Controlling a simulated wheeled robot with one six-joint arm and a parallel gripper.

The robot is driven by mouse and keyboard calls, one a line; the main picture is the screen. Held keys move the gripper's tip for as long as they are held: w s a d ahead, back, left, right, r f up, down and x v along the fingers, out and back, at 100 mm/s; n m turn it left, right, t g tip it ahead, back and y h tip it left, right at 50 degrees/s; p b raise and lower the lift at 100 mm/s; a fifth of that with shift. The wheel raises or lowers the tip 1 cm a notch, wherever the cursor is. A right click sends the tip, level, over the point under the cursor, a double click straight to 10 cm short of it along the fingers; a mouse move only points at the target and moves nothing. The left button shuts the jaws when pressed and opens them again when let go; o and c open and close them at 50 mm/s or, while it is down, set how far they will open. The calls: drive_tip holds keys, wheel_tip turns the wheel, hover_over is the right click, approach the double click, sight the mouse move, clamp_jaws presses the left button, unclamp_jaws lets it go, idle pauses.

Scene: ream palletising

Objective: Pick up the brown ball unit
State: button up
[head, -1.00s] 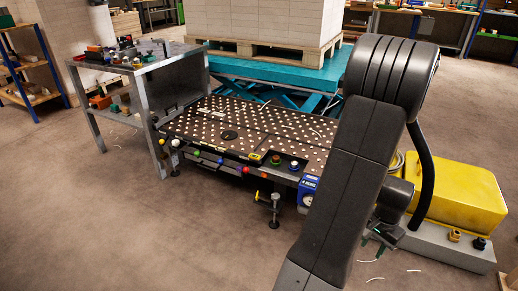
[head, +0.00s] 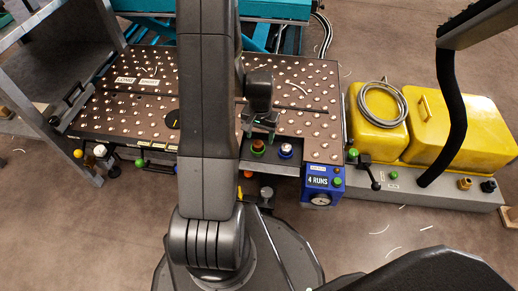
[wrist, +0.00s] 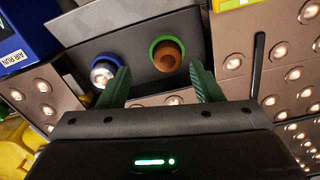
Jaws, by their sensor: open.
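The brown ball unit (head: 258,146), a brown ball in a green ring, sits in a dark tray at the front edge of the ball table. In the wrist view the brown ball unit (wrist: 168,54) lies beyond the fingertips, nearer the right finger. A silver ball unit (head: 286,150) in a blue ring sits beside it; in the wrist view the silver ball unit (wrist: 102,72) is near the left fingertip. My gripper (head: 262,127) is just behind the units in the head view, its green fingers apart. In the wrist view my gripper (wrist: 160,72) is open and empty.
The ball table (head: 120,105) is studded with metal balls. A blue box marked "4 RUNS" (head: 322,182) with a gauge stands right of the tray. A yellow machine (head: 462,125) with a coiled hose is further right. Levers and coloured knobs line the front edge.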

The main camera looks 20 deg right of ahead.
sight(258, 142)
drive_tip(key=shift+w+a+f, duration=0.15)
drive_tip(key=shift+w+f, duration=0.1)
drive_tip(key=shift+w, duration=0.15)
drive_tip(key=shift+w+f, duration=0.15)
drive_tip(key=shift+f, duration=0.05)
wheel_tip(258, 142, down, 5)
drive_tip(key=b, duration=0.3)
drive_tip(key=shift+r, duration=0.15)
drive_tip(key=shift+r, duration=0.1)
drive_tip(key=c, duration=1.1)
